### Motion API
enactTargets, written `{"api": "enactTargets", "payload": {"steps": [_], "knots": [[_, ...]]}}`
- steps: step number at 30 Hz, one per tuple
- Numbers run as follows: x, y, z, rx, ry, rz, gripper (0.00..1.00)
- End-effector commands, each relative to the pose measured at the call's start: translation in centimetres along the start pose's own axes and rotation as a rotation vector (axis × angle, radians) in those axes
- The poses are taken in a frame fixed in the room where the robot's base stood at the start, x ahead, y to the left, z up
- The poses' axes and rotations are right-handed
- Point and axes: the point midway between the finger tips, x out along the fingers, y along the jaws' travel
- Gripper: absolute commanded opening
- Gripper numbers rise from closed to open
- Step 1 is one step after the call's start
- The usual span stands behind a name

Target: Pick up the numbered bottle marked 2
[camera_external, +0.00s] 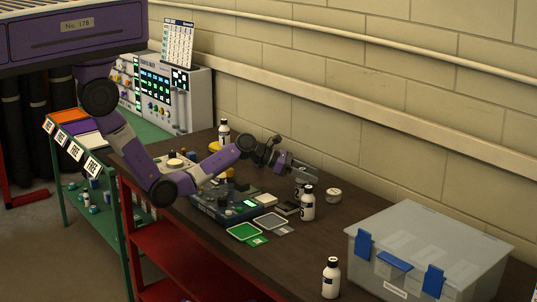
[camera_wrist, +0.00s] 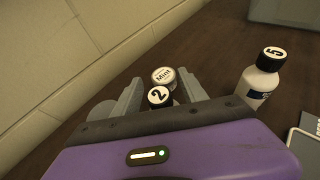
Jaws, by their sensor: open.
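The bottle marked 2 (camera_wrist: 158,97) has a black cap with a white number disc; in the wrist view it stands between my open gripper's (camera_wrist: 160,86) two fingers. The gripper's body hides its lower part. In the external view my gripper (camera_external: 306,172) is over the dark bench, and a partly hidden white bottle (camera_external: 299,187) shows just below it. I cannot tell from the pictures whether the fingers touch the bottle.
A bottle marked 5 (camera_wrist: 263,76) stands close by on the right. A round tin labelled Mint (camera_wrist: 163,74) sits just beyond bottle 2. Other bottles stand at the front (camera_external: 331,277) and back (camera_external: 224,134). A clear lidded box (camera_external: 430,245) fills the right end.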

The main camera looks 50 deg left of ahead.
Motion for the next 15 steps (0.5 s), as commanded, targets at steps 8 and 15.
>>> {"api": "enactTargets", "payload": {"steps": [8, 15], "knots": [[0.03, 0.01, 0.00, 0.001, 0.000, 0.001, 0.36], [0.01, 0.03, 0.00, 0.000, 0.000, 0.001, 0.00]]}}
